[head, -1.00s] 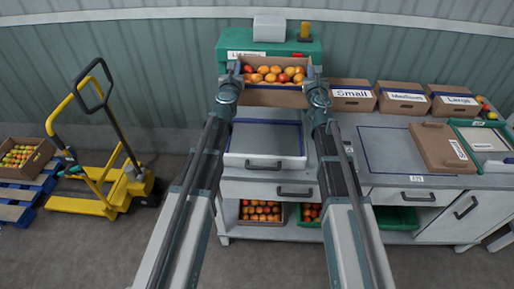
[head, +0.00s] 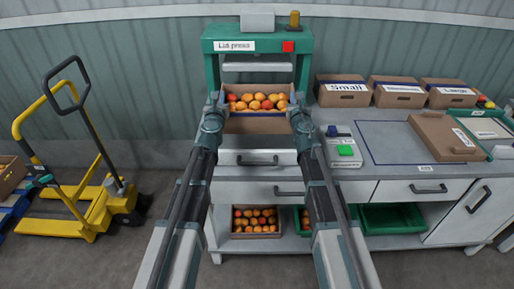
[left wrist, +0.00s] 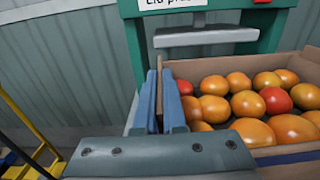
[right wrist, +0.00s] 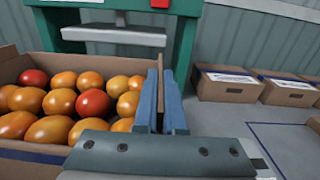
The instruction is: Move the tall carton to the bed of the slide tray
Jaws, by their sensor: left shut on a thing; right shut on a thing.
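The tall carton (head: 257,125) is an open brown box full of orange and red tomatoes, held level in front of the lid press. My left gripper (head: 216,98) is shut on its left wall, and my right gripper (head: 297,98) is shut on its right wall. The wrist views show the blue fingers of the left (left wrist: 168,98) and right (right wrist: 165,98) grippers pinching the wall edges. The slide tray (head: 258,157) is pale with a dark handle, below the carton. The carton hides most of its bed; I cannot tell whether they touch.
The green lid press (head: 212,65) stands behind the carton. A control box with a green button (head: 345,150) sits right of the tray. Labelled cartons (head: 343,99) and a flat brown carton (head: 440,138) lie on the counter. A yellow pallet truck (head: 95,210) stands left.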

